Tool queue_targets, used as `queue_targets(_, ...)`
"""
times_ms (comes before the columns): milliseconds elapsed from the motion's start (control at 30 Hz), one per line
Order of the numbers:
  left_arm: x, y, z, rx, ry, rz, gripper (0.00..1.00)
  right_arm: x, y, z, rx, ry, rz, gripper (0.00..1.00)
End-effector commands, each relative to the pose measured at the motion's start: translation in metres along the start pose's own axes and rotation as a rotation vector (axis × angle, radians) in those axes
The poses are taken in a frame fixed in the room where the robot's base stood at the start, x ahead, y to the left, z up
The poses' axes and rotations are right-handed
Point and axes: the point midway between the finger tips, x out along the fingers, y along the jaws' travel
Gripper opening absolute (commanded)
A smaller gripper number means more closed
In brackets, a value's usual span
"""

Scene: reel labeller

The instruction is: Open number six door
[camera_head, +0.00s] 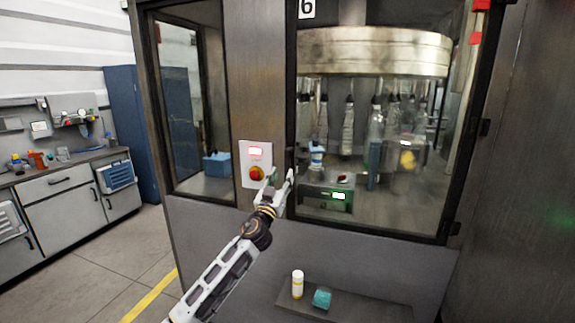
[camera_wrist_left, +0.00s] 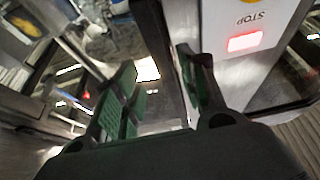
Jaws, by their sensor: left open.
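The number six door (camera_head: 375,215) is a framed glass panel on the machine's front, under a white label with a black 6 (camera_head: 307,9). It looks closed in its frame, with hinge-like blocks at its right edge. My left gripper (camera_head: 281,177) is at the door's left edge, beside the control panel. It is open, and its green-padded fingers show apart in the left wrist view (camera_wrist_left: 160,62). A dark frame edge (camera_wrist_left: 157,35) lies beyond the gap between them. The door's handle is not clear, and I cannot tell whether the fingers touch anything. My right gripper is not in view.
A white panel (camera_head: 246,150) with a red stop button (camera_head: 256,173) is close left of the gripper. A shelf (camera_head: 375,312) below the door holds a white bottle (camera_head: 297,284) and a teal block (camera_head: 322,299). Open floor (camera_head: 95,260) lies to the left.

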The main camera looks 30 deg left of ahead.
Motion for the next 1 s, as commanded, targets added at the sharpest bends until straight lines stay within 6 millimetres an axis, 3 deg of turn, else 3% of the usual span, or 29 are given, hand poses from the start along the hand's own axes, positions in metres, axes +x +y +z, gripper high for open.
queue_targets(567,0.046,-0.001,-0.001,0.001,0.000,0.000,0.41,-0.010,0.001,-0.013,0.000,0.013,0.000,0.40)
queue_targets(1000,0.071,-0.001,-0.001,0.000,0.001,-0.001,0.41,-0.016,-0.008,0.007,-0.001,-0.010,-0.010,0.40)
